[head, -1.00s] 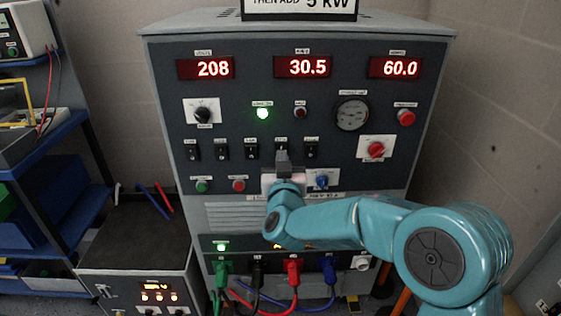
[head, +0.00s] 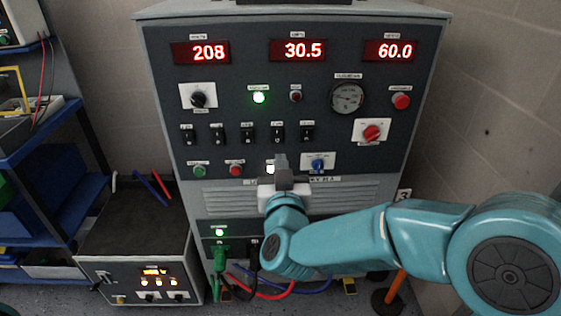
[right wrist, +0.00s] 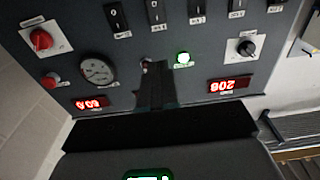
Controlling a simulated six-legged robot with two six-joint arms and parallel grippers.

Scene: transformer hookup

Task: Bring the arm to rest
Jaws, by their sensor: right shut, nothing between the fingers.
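My right gripper (head: 280,162) is shut and empty. In the head view it stands in front of the grey load bank panel (head: 225,100), just below the row of black rocker switches (head: 277,134). My teal right arm reaches in from the lower right and hides part of the lower panel. In the right wrist view the panel appears upside down, and the closed fingers (right wrist: 152,80) show dark against it, between the gauge (right wrist: 97,70) and the lit green lamp (right wrist: 183,58). I cannot tell any contact with the panel. My left gripper is not in view.
Red displays (head: 303,50) read 208, 30.5 and 60.0. A green plug (head: 221,258) and red and blue cables are at the panel's foot. A smaller box (head: 142,279) with lit indicators stands left, beside a blue shelf (head: 45,135). A block wall (head: 500,110) is at right.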

